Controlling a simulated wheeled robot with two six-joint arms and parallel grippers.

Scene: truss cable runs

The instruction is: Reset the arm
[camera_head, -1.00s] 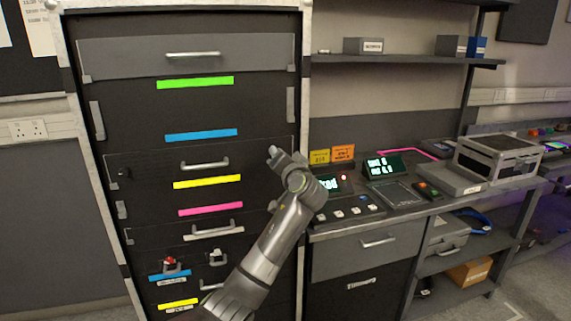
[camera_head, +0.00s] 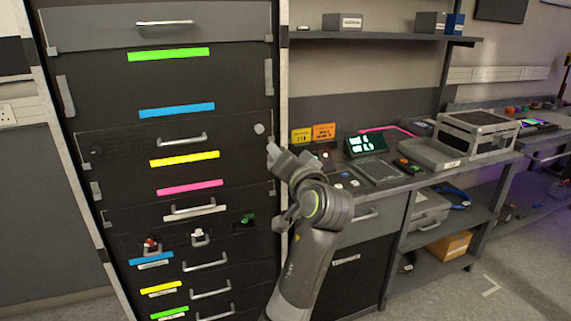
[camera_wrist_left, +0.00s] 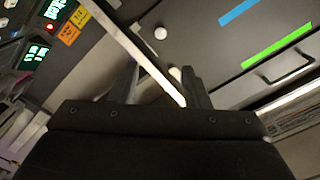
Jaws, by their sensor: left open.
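My left arm rises from the bottom of the head view, with its grey gripper (camera_head: 274,156) in front of the rack's right edge. The gripper also shows in the left wrist view (camera_wrist_left: 163,86), with its two fingers apart and nothing between them. The black rack (camera_head: 200,85) stands upright on the left of the head view. A round white knob (camera_head: 259,128) on the rack lies just above the gripper in the picture. I cannot tell the gap between fingers and rack. My right gripper is not in view.
A bench (camera_head: 400,188) with a green-lit display (camera_head: 366,144), orange tag (camera_head: 324,131) and metal case (camera_head: 477,133) stands right of the rack. Rack handles (camera_head: 182,139) stick out. A shelf (camera_head: 385,37) hangs above the bench. Floor (camera_head: 520,290) shows clear at lower right.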

